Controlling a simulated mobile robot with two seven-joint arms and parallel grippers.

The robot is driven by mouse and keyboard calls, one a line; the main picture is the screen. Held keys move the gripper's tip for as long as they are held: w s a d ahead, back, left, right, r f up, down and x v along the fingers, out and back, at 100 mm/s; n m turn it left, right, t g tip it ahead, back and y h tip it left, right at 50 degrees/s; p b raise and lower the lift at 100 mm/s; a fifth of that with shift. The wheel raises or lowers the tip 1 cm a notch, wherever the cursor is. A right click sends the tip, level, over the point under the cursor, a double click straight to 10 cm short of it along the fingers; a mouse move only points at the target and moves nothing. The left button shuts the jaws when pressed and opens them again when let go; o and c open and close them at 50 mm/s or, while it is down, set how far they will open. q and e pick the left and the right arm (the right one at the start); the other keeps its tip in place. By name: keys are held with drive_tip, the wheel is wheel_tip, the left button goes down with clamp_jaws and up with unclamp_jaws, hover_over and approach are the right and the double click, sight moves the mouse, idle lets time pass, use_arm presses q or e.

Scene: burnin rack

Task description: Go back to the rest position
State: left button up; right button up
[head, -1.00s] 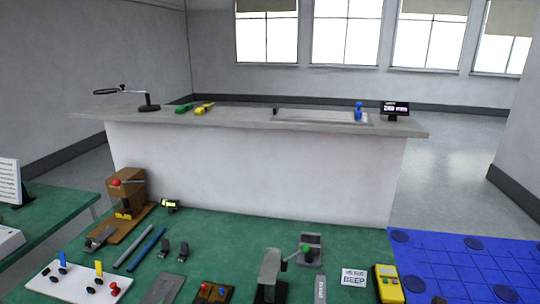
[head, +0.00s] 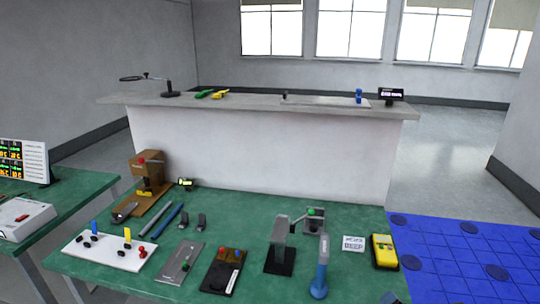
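Neither of my grippers can be made out in the head view, and no arm shows there clearly. The green-topped bench (head: 215,255) fills the lower middle of the head view. On it stand a brown wooden fixture with a red knob (head: 147,172), a white board with coloured pegs (head: 110,250), a dark box with red and blue buttons (head: 223,270), a grey lever press (head: 281,244), a blue-based tool (head: 319,281) and a yellow meter (head: 384,251).
A second green table (head: 62,199) at the left bears a display panel (head: 24,160) and a white device (head: 22,218). Blue floor matting (head: 455,250) lies at the right. A long grey-topped counter (head: 250,102) stands behind, with open floor to its right.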

drive_tip(key=a+m, duration=0.1)
drive_tip(key=m, duration=0.1)
drive_tip(key=a+m+y, duration=0.1)
drive_tip(key=m, duration=0.2)
drive_tip(key=a+m+y, duration=0.1)
drive_tip(key=m, duration=0.1)
drive_tip(key=shift+s+a+f, duration=0.1)
drive_tip(key=shift+s+f, duration=0.05)
drive_tip(key=shift+s, duration=0.25)
drive_tip(key=s+a+f+m, duration=0.1)
drive_tip(key=s+f+m, duration=0.3)
drive_tip(key=s+m, duration=0.4)
drive_tip(key=s+a+f+m+g, duration=0.1)
drive_tip(key=s+f+m, duration=0.3)
drive_tip(key=s+m, duration=0.4)
drive_tip(key=shift+m+g+h, duration=0.3)
drive_tip(key=shift+m+h, duration=0.1)
drive_tip(key=shift+m, duration=0.7)
